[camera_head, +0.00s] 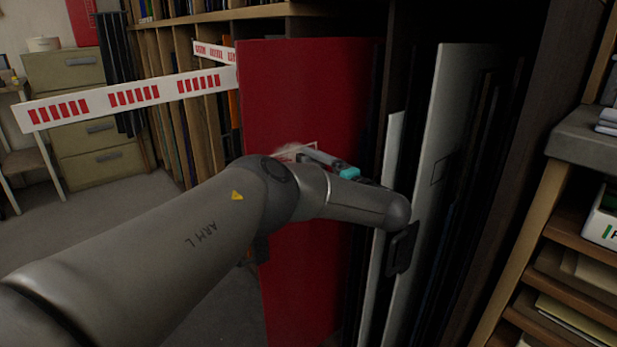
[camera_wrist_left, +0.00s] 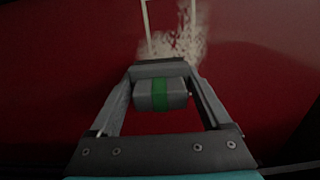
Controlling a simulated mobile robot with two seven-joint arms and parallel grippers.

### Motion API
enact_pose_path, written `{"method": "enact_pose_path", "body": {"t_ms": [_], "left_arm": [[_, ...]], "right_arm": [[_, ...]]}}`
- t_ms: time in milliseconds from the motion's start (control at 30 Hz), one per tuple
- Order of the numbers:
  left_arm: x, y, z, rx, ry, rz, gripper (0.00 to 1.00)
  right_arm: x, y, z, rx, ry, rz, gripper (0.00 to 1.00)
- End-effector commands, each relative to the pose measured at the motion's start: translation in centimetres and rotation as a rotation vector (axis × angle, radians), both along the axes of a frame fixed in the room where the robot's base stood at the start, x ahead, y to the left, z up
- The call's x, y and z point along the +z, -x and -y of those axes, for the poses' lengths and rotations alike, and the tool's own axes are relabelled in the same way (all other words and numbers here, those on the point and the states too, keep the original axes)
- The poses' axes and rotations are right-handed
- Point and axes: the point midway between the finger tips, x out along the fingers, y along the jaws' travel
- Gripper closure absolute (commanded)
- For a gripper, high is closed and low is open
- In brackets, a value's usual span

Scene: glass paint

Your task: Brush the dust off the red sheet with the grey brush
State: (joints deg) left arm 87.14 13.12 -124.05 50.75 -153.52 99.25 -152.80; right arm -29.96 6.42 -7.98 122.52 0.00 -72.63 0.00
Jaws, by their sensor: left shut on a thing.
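The red sheet (camera_head: 302,95) stands upright in a rack slot, and its red face fills most of the left wrist view (camera_wrist_left: 60,60). A pale patch of dust (camera_wrist_left: 182,42) lies on it, partly inside a thin white outline (camera_wrist_left: 143,18). The patch also shows faintly in the head view. My left gripper (camera_head: 318,157) is at the sheet's face beside the patch. It is shut on the grey brush (camera_wrist_left: 160,95), which has a green band. The brush's front end is at the patch's near edge; I cannot tell whether it touches. My arm hides part of the sheet.
A red-and-white barrier strip (camera_head: 130,96) runs to the sheet's left edge. Pale sheets (camera_head: 452,130) stand in the slots to the right, close to my arm. A shelf unit (camera_head: 570,210) stands at far right. Filing drawers (camera_head: 75,110) stand at the back left, with open floor before them.

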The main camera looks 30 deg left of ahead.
Motion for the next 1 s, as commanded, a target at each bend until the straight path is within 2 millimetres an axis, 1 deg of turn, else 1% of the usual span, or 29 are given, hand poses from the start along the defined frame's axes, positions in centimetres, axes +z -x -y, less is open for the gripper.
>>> {"method": "enact_pose_path", "body": {"t_ms": [267, 367, 600, 867, 1000], "left_arm": [[-0.2, -1.7, 0.7, 0.002, -0.002, 0.006, 0.63], [0.0, -2.2, 0.9, 0.004, -0.004, 0.002, 0.63], [0.0, -3.1, 1.3, 0.004, -0.003, 0.001, 0.63], [0.2, -3.5, 1.4, 0.001, -0.001, 0.002, 0.63], [0.9, -3.6, 1.4, 0.001, -0.002, 0.002, 0.63]], "right_arm": [[-2.7, 0.0, 0.0, 0.000, 0.000, 0.000, 0.50], [-2.3, 0.0, 0.0, 0.000, 0.000, 0.000, 0.50], [-2.3, 0.0, 0.0, 0.000, 0.000, 0.000, 0.50], [-2.2, 0.0, 0.0, 0.000, 0.000, 0.000, 0.50], [-1.7, 0.0, 0.0, 0.000, 0.000, 0.000, 0.50]]}}
